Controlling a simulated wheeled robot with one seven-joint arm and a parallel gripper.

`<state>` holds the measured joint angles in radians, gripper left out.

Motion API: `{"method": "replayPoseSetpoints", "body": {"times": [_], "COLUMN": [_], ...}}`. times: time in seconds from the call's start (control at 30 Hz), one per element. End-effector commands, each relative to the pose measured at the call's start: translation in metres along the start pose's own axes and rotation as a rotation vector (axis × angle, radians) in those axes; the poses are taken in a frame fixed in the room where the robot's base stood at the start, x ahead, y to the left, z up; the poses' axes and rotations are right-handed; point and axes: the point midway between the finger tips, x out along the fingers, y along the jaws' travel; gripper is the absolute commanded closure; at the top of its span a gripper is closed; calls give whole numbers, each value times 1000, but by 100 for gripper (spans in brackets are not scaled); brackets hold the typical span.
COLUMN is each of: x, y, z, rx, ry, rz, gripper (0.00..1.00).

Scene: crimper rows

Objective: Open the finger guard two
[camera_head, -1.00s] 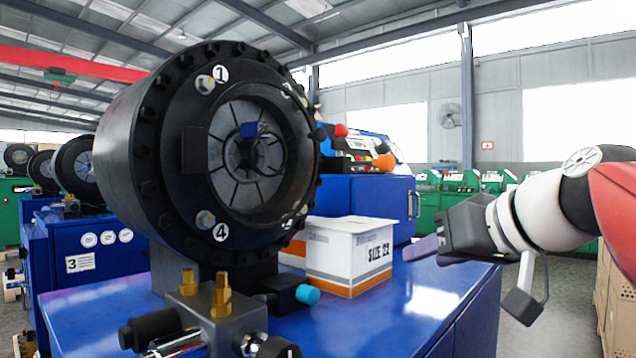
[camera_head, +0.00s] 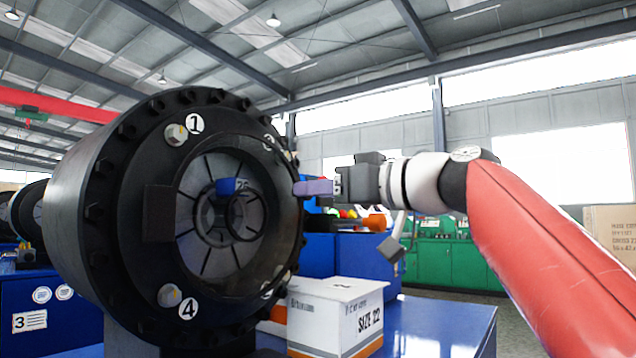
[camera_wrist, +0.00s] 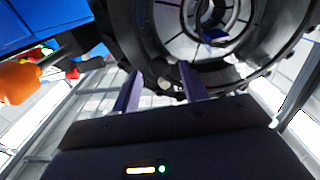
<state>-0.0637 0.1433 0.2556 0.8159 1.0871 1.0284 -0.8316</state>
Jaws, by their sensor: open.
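The big black crimper head (camera_head: 110,200) fills the left of the head view. A dark, see-through round guard (camera_head: 290,215) seems to cover its front opening; I cannot tell a gap between them. Bolts labelled 1 (camera_head: 195,123) and 4 (camera_head: 188,308) show on the left side of the face; the right-hand labels are too edge-on to read. My gripper (camera_head: 300,187) is open and empty, its purple fingers beside the right edge of the ring. In the wrist view my gripper (camera_wrist: 160,75) has its fingers apart, near the lower rim of the ring (camera_wrist: 222,78); contact is unclear.
A white SIZE 22 box (camera_head: 338,312) stands on the blue bench (camera_head: 425,318) below my arm. An orange knob (camera_head: 376,222) is behind my gripper, and an orange part (camera_wrist: 18,82) is left in the wrist view. Open air lies above the box.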

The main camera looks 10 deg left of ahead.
Motion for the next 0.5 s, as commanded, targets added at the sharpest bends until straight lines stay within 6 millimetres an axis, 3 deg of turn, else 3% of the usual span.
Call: {"method": "replayPoseSetpoints", "body": {"times": [0.37, 0.5], "x": [10, 10], "y": [0, 0], "z": [1, 1], "rx": [0, 0], "ry": [-1, -1], "rz": [1, 1], "gripper": [56, 72]}}
